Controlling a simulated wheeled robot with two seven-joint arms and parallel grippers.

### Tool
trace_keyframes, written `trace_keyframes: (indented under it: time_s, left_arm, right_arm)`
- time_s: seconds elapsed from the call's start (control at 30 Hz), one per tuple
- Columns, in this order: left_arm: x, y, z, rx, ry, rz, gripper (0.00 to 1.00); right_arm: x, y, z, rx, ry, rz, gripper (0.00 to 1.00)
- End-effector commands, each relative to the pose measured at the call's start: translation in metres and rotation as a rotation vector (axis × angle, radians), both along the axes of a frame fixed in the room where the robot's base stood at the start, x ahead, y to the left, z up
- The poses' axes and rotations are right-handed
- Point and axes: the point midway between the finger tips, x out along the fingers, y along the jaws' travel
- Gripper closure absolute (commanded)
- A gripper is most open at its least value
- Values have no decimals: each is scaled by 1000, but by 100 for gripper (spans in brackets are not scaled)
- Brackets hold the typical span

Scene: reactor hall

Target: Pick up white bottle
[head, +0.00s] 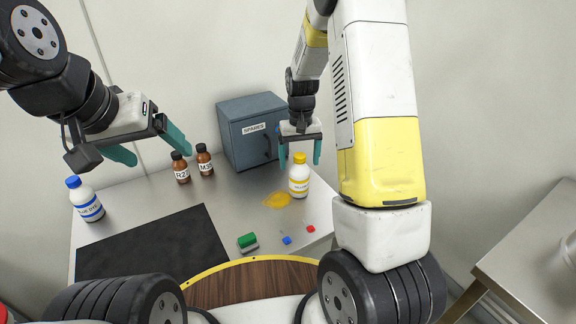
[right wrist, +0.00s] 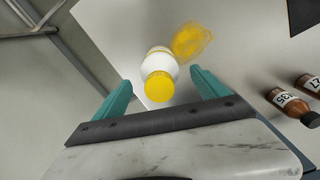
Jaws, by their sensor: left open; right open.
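A white bottle with a yellow cap and yellow label band (head: 299,181) stands upright on the metal table. In the right wrist view the white bottle (right wrist: 158,67) shows cap-first between the fingers. My right gripper (head: 300,158) is open, its teal fingers on either side of the cap in the picture; I cannot tell whether they touch it. A second white bottle with a blue cap and blue label band (head: 86,201) stands at the table's left edge. My left gripper (head: 152,148) is open and empty, raised above the table's left part.
Two brown bottles (head: 181,170) stand at the back, left of a grey cabinet (head: 252,131). A yellow patch (head: 277,200) lies beside the yellow-capped bottle. A black mat (head: 155,245), a green block (head: 247,241) and small blue and red pieces (head: 310,229) lie nearer.

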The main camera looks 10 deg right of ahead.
Motion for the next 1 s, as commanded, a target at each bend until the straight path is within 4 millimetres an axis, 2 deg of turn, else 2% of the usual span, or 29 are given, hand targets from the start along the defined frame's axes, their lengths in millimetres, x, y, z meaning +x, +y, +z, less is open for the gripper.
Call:
trace_keyframes:
  time_s: [0.1, 0.23, 0.53, 0.93, 1.0]
  left_arm:
    - [0, 0, 0, 0, 0, 0, 16]
    - [0, 0, 0, 0, 0, 0, 16]
    - [0, 0, 0, 0, 0, 0, 16]
    - [0, 0, 0, 0, 0, 0, 16]
    - [0, 0, 0, 0, 0, 0, 16]
  right_arm:
    - [-1, 1, -21, 0, 4, 0, 16]
    - [-1, 1, -35, 0, 2, 0, 16]
    - [0, 1, -39, 1, 0, 0, 18]
    - [0, 1, -39, 1, 0, 0, 96]
    - [0, 1, -38, 1, -1, 0, 97]
